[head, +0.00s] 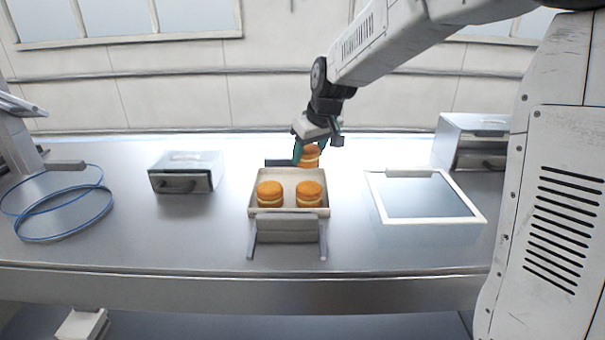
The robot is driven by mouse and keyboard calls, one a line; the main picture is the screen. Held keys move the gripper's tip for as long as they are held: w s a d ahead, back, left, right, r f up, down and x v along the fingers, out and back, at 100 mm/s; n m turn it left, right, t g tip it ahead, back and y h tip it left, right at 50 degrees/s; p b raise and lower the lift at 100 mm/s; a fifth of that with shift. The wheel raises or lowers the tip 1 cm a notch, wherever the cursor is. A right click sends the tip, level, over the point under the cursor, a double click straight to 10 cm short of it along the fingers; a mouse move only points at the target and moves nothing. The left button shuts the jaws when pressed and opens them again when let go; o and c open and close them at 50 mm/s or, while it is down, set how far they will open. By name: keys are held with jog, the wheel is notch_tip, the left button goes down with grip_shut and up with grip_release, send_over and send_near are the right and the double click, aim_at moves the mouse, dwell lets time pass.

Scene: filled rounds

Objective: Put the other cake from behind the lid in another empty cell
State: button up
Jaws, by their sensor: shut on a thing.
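My gripper (309,150) is shut on a filled round cake (311,158), orange-brown with a pale middle. The held cake shows at the back right edge of a pale tray (253,206); I cannot tell whether it touches the tray. Two similar cakes stand side by side in the front of the tray, a left one (270,194) and a right one (309,194). The back left part of the tray looks empty. A white-framed clear panel (472,207), possibly the lid, lies flat to the right. No cake shows behind it.
A grey stand (287,229) is at the tray's front. A small metal box (185,173) stands left, and blue-edged rings (62,236) lie further left. A larger metal box (460,130) stands back right.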

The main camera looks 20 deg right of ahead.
jog(key=shift+f, duration=2.7)
jog(key=shift+f, duration=0.15)
jog(key=o, duration=0.4)
